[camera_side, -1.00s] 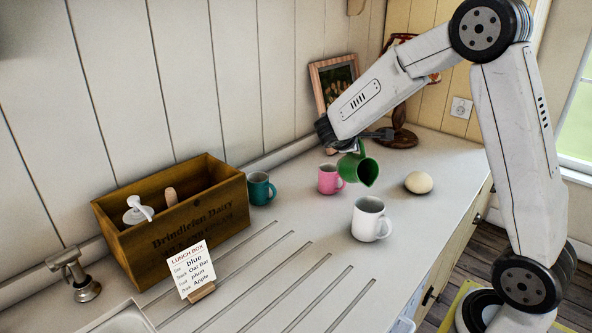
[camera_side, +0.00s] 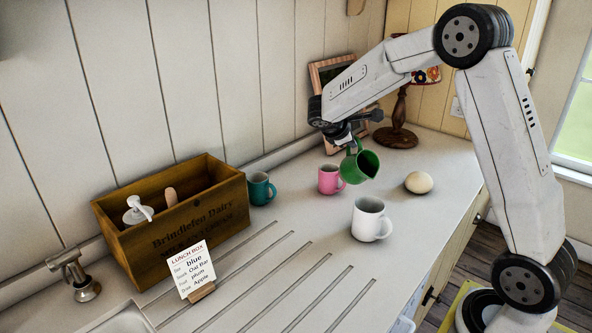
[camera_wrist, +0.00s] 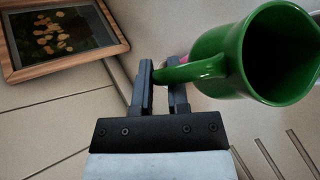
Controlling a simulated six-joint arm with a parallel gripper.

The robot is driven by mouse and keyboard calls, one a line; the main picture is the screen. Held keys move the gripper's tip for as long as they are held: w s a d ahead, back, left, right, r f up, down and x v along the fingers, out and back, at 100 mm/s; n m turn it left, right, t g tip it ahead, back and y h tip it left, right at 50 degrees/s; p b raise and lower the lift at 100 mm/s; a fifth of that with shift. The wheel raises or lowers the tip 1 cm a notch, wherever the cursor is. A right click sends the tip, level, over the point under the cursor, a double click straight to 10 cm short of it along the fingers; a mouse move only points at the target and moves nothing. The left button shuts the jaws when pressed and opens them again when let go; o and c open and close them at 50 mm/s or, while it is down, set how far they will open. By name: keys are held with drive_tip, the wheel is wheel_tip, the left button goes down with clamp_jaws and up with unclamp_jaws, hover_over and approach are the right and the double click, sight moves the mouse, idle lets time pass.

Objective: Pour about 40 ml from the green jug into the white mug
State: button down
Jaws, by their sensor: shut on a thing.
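The green jug (camera_side: 357,166) is held in the air above the counter, tilted with its mouth towards the right in the side view. My gripper (camera_side: 346,143) is shut on its handle. In the wrist view my gripper (camera_wrist: 163,80) has both fingers around the handle of the green jug (camera_wrist: 214,50), whose open mouth faces the camera; I see no liquid in it. The white mug (camera_side: 368,218) stands upright on the counter below and in front of the jug, apart from it. No stream shows between them. The mug's inside is mostly hidden.
A pink mug (camera_side: 329,180) stands just left of the jug, a teal mug (camera_side: 259,188) farther left. A round bun-like thing (camera_side: 418,182) lies to the right. A wooden crate (camera_side: 203,227), card (camera_side: 190,272), lamp (camera_side: 398,136) and picture frame (camera_side: 318,70) also stand here.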

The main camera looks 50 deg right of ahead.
drive_tip(key=shift+w+d+f+n+g+y, duration=0.25)
drive_tip(key=shift+w+n+g+y, duration=0.2)
drive_tip(key=shift+g, duration=0.25)
drive_tip(key=w+d+f+n+g+y+p, duration=0.1)
drive_tip(key=w+f+g, duration=0.3)
drive_tip(key=f, duration=0.4)
drive_tip(key=shift+d+f+n+g+y+p, duration=0.35)
drive_tip(key=shift+n+g+y, duration=0.25)
drive_tip(key=shift+n+y, duration=0.2)
drive_tip(key=shift+w, duration=0.1)
